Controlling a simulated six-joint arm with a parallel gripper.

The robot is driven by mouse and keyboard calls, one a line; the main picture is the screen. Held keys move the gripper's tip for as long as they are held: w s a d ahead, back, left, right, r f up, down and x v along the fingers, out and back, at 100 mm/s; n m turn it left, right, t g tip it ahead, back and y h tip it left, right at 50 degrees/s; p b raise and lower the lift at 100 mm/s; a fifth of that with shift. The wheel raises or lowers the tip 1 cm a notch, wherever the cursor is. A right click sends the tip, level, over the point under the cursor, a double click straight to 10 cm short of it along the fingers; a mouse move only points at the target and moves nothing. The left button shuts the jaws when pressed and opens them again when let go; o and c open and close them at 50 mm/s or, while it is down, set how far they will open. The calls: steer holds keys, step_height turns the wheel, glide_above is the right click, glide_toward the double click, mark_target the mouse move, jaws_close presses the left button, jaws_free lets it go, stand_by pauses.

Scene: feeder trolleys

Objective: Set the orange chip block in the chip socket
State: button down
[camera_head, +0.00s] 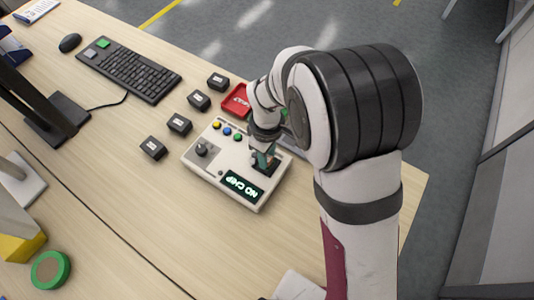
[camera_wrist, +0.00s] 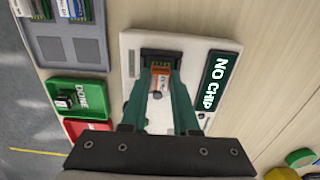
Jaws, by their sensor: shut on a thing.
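The orange chip block (camera_wrist: 160,84) is between the fingers of my gripper (camera_wrist: 157,78) in the wrist view, with its orange end at the chip socket. The chip socket (camera_wrist: 160,55) is a dark recess with gold contacts in the pale tester box (camera_wrist: 130,60). The block lies over the near part of the socket; I cannot tell whether it is seated. The display (camera_wrist: 213,82) reads "NO CHIP". In the head view my gripper (camera_head: 264,160) is over the socket end of the tester (camera_head: 212,166), and the block is hidden there.
A green tray marked DONE (camera_wrist: 78,97) holds a dark block, beside a red tray (camera_wrist: 85,127) and a grey tray with several chips (camera_wrist: 75,45). Several dark blocks (camera_head: 179,123) and a keyboard (camera_head: 130,70) lie left of the tester.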

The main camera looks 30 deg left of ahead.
steer(key=shift+f, duration=0.4)
steer(key=c, duration=0.6)
jaws_free()
step_height(320, 180, up, 16)
steer(key=shift+f, duration=0.1)
